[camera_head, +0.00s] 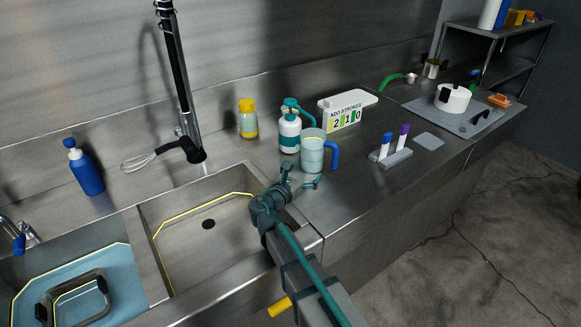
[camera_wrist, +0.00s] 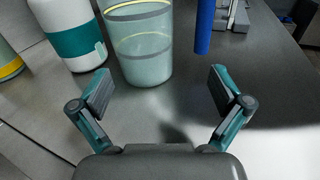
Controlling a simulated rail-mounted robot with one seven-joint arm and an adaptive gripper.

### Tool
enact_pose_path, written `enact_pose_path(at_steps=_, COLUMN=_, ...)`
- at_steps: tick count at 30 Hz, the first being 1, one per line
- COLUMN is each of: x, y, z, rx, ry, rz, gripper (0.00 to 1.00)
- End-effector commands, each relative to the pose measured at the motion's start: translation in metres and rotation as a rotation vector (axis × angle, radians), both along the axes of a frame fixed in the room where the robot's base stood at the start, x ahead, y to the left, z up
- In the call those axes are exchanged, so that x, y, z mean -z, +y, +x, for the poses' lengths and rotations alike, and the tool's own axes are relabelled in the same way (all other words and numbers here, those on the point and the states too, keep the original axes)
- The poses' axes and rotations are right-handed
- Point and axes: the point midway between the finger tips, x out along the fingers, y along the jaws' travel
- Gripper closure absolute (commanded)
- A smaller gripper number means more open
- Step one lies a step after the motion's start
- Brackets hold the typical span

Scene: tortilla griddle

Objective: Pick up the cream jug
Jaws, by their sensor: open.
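The jug (camera_head: 312,156) is a pale, see-through vessel with grey bands and a blue handle (camera_head: 333,155) on its right. It stands upright on the steel counter, right of the sink, and is the only handled jug I make out. In the wrist view the jug (camera_wrist: 142,48) is ahead, slightly left of centre, with its blue handle (camera_wrist: 205,25) to the right; its top is cut off. My gripper (camera_head: 301,181) is open and empty, low in front of the jug. Its two fingers (camera_wrist: 160,84) are spread wide, short of the jug and not touching it.
A white and teal pump bottle (camera_head: 289,133) stands close left of the jug, with a yellow-capped bottle (camera_head: 248,120) beyond. The sink basin (camera_head: 190,235) opens at left.

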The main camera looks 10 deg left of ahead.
Motion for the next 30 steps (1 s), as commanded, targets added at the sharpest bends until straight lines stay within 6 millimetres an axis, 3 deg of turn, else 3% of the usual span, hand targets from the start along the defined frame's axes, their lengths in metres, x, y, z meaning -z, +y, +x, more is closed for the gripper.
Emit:
enact_pose_path(at_steps=6, x=0.0, y=0.008, z=0.01, rx=-0.034, ry=-0.002, rz=-0.078, gripper=0.0)
enact_pose_path(at_steps=15, x=-0.001, y=-0.007, z=0.048, rx=-0.032, ry=-0.001, rz=-0.076, gripper=0.0)
enact_pose_path(at_steps=23, x=-0.001, y=-0.013, z=0.063, rx=-0.033, ry=-0.001, rz=-0.075, gripper=0.0)
enact_pose_path(at_steps=30, x=-0.003, y=-0.022, z=0.094, rx=-0.032, ry=-0.001, rz=-0.074, gripper=0.0)
